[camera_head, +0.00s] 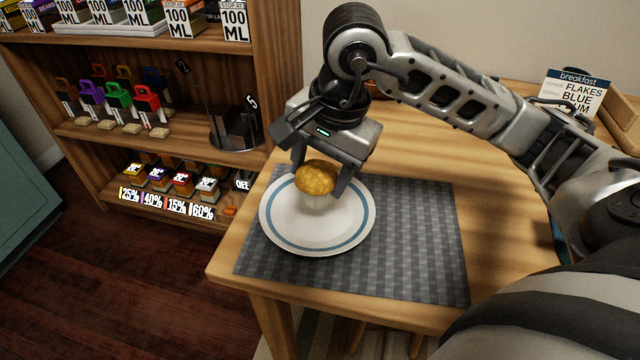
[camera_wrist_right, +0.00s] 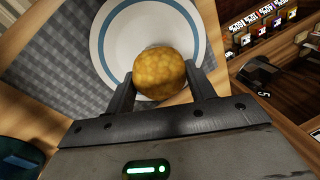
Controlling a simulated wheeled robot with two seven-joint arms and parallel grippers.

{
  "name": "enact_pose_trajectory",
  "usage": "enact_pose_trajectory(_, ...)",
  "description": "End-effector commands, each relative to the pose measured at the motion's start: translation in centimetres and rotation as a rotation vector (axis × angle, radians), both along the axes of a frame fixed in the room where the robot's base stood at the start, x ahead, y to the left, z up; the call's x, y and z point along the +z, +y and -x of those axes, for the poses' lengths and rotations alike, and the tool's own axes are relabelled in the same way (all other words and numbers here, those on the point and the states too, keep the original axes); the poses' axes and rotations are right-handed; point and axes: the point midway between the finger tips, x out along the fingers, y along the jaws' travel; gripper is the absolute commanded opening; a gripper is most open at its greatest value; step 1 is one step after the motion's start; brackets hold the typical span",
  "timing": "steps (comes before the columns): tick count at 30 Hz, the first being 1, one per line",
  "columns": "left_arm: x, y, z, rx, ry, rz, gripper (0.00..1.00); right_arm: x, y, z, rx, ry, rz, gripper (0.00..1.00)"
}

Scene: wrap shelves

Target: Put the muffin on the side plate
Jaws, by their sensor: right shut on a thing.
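The muffin (camera_head: 316,180) has a golden top and a pale wrapper. My right gripper (camera_head: 318,184) is shut on it, with one finger on each side. The muffin is upright over the side plate (camera_head: 290,234), a white plate with a blue ring. I cannot tell whether its base touches the plate. In the right wrist view the muffin (camera_wrist_right: 160,73) sits between the two fingers (camera_wrist_right: 160,88), in front of the plate (camera_wrist_right: 120,38). My left gripper is not in view.
The plate lies on a grey checked placemat (camera_head: 410,245) on a wooden table (camera_head: 500,230). A wooden shelf unit (camera_head: 278,60) with small goods stands close at the left. A breakfast card (camera_head: 573,92) stands at the back right. The placemat's right part is clear.

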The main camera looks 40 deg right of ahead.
Motion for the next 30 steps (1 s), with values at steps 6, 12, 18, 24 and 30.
enact_pose_trajectory(6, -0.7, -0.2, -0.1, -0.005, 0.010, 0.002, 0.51, -3.0, 0.0, 0.0, 0.000, 0.004, 0.000, 0.31)
enact_pose_trajectory(12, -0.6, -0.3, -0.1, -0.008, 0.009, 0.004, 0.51, -3.1, 0.0, -0.1, 0.000, 0.000, 0.000, 0.31)
enact_pose_trajectory(18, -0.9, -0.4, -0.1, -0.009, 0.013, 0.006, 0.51, -3.3, 0.0, -0.1, 0.000, 0.000, 0.000, 0.31)
enact_pose_trajectory(24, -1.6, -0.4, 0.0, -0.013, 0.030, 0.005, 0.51, -3.5, 0.0, 0.0, 0.000, 0.001, 0.000, 0.60)
enact_pose_trajectory(30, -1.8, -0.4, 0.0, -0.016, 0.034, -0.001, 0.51, -3.4, 0.0, 0.0, 0.000, 0.001, 0.000, 0.76)
